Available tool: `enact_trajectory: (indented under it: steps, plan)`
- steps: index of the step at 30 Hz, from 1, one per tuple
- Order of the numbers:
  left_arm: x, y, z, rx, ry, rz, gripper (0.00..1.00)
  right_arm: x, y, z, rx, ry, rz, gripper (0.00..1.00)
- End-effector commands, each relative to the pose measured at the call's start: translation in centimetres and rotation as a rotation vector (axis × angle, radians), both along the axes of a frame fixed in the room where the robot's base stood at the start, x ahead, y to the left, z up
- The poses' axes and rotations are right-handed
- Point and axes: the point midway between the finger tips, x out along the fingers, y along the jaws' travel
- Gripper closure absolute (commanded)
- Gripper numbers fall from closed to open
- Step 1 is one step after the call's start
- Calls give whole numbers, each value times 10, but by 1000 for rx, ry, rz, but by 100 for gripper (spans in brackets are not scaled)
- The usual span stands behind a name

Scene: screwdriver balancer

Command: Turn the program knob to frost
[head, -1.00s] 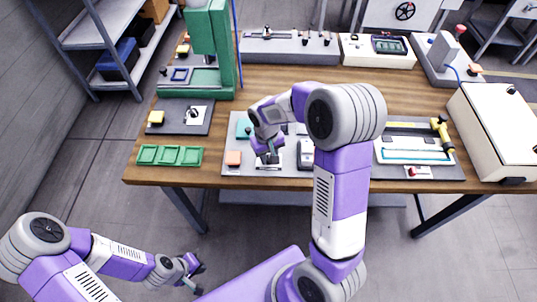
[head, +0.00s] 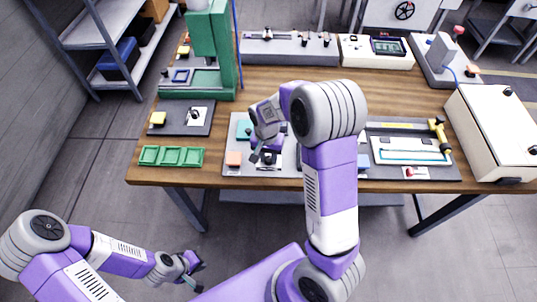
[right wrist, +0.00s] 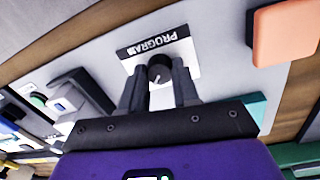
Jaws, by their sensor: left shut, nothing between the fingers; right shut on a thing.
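The program knob (right wrist: 160,72) is a dark round knob with a pale pointer line, on a white plate (right wrist: 130,53) that reads PROGRAM. In the right wrist view my right gripper (right wrist: 159,88) is shut on it, one finger on each side. No frost mark can be read; the fingers cover part of the plate. In the head view my right gripper (head: 262,156) is low over the front of the grey panel (head: 240,125), and the knob is hard to make out there. My left gripper (head: 195,286) is shut and empty, off the table at lower left.
An orange block (head: 234,158) sits just left of my right gripper; it is also in the right wrist view (right wrist: 285,32). A green tray (head: 171,156) lies further left. A green press (head: 222,55) stands behind. My right arm hides part of the panel and table.

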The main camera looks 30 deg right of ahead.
Motion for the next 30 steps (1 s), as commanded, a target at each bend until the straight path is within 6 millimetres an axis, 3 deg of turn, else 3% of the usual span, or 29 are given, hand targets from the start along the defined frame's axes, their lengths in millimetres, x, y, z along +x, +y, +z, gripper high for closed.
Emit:
enact_trajectory:
  steps: [16, 17, 21, 30]
  plan:
    - [0, 0, 1, 0, 0, 0, 100, 1, -1, 1, -1, -4, -27, 100]
    - [0, 0, 1, 0, 0, 0, 100, 1, -1, 1, -1, -4, -27, 65]
    - [0, 0, 1, 0, 0, 0, 100, 1, -1, 1, -1, -2, -26, 44]
    - [0, 0, 2, 0, 0, 0, 100, 1, 0, 2, 0, -2, -25, 44]
